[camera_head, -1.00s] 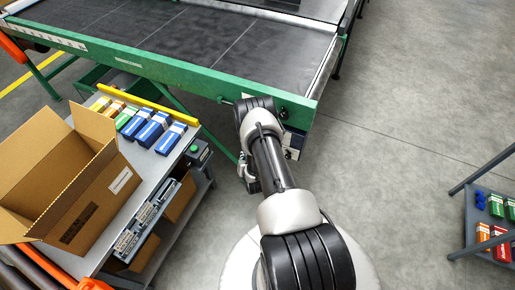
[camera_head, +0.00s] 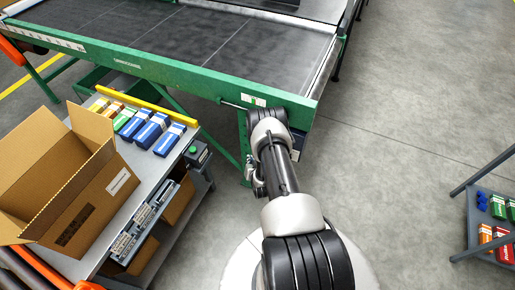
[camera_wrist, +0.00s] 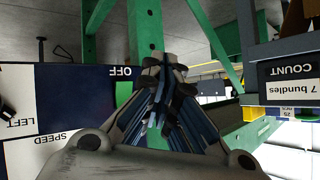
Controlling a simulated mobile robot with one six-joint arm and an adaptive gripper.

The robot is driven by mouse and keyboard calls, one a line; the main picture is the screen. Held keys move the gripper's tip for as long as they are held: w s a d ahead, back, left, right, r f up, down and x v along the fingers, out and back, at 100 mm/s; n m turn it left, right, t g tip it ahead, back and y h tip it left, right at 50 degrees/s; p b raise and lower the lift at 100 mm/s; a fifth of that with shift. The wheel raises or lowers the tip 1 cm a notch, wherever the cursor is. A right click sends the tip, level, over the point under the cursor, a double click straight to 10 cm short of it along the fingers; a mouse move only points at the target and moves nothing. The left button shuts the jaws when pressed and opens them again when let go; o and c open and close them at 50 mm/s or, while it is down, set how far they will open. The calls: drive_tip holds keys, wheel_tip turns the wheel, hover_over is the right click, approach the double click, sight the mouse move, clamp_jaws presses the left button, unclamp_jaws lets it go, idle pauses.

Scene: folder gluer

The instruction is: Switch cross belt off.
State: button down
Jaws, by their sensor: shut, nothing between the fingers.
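The green-framed belt machine (camera_head: 150,66) with its dark belt (camera_head: 205,42) runs across the top of the head view. In the wrist view, a blue and white control panel (camera_wrist: 70,95) is at the left, with labels OFF, LEFT and SPEED turned over. A green part (camera_wrist: 123,92) shows below the OFF label; I cannot tell if it is a switch or the frame behind. My gripper (camera_wrist: 165,72) is shut and empty, just right of the OFF end of the panel. Contact is unclear. In the head view, my arm hides most of the panel.
A grey cart (camera_head: 160,180) at the left carries an open cardboard box (camera_head: 75,190) and several small coloured cartons. A sign reading "7 bundles" (camera_wrist: 290,82) is at the wrist view's right. A shelf (camera_head: 480,225) with cartons stands far right. The floor between is clear.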

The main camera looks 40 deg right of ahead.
drive_tip(key=shift+w+d+f+b, duration=0.1)
drive_tip(key=shift+w+d, duration=0.2)
drive_tip(key=shift+d, duration=0.45)
drive_tip(key=shift+w+d+f+b, duration=0.15)
drive_tip(key=shift+w+d, duration=0.2)
drive_tip(key=shift+d, duration=0.45)
drive_tip(key=shift+w+d+f+b, duration=0.1)
drive_tip(key=shift+w+d, duration=0.2)
drive_tip(key=shift+d, duration=0.45)
drive_tip(key=shift+d, duration=0.15)
drive_tip(key=shift+w+d, duration=0.15)
drive_tip(key=shift+d, duration=0.1)
drive_tip(key=shift+w+d, duration=0.15)
drive_tip(key=shift+d, duration=0.15)
drive_tip(key=shift+a, duration=0.15)
idle(0.4)
drive_tip(key=shift+s+a+p, duration=0.3)
drive_tip(key=shift+a+p, duration=0.1)
drive_tip(key=shift+a, duration=0.2)
drive_tip(key=shift+s+a+r+p, duration=0.1)
drive_tip(key=shift+s+a+p, duration=0.25)
drive_tip(key=shift+a, duration=0.4)
drive_tip(key=shift+s+a+r+p, duration=0.1)
drive_tip(key=shift+s+a+p, duration=0.2)
drive_tip(key=shift+a+p, duration=0.35)
drive_tip(key=shift+s+a+r+p, duration=0.1)
drive_tip(key=shift+s+a+p, duration=0.2)
drive_tip(key=shift+a, duration=0.6)
